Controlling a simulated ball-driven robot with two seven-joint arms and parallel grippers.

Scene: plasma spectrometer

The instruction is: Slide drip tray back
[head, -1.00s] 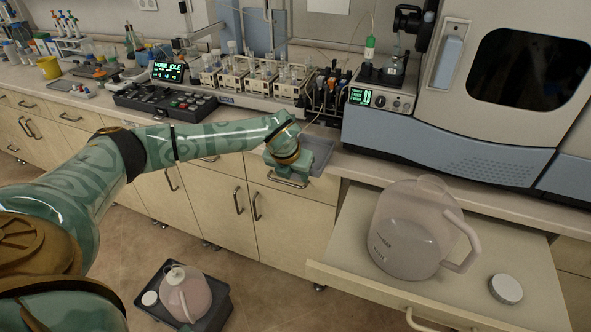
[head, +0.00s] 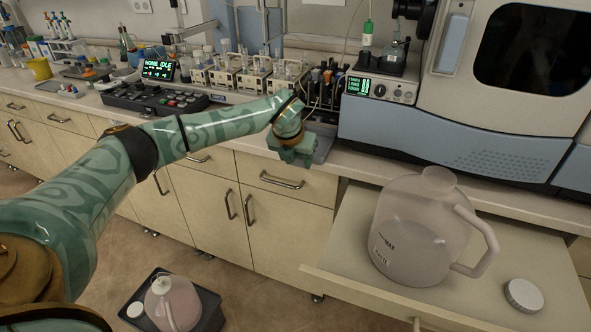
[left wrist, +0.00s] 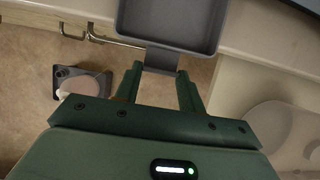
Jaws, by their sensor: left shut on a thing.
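The drip tray (head: 324,144) is a shallow grey rectangular tray on the bench, left of the instrument. In the left wrist view the tray (left wrist: 168,20) fills the top middle, with a tab at its front end. My left gripper (left wrist: 160,74) is shut on this front tab. In the head view my left gripper (head: 293,157) is at the bench's front edge, above a drawer handle, and hides part of the tray. My right gripper is not in view.
Sample racks and tubing stand behind the tray. The large instrument (head: 455,130) is to its right. An open drawer (head: 345,235) below holds a translucent jug (head: 415,235) and a white cap (head: 523,295).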

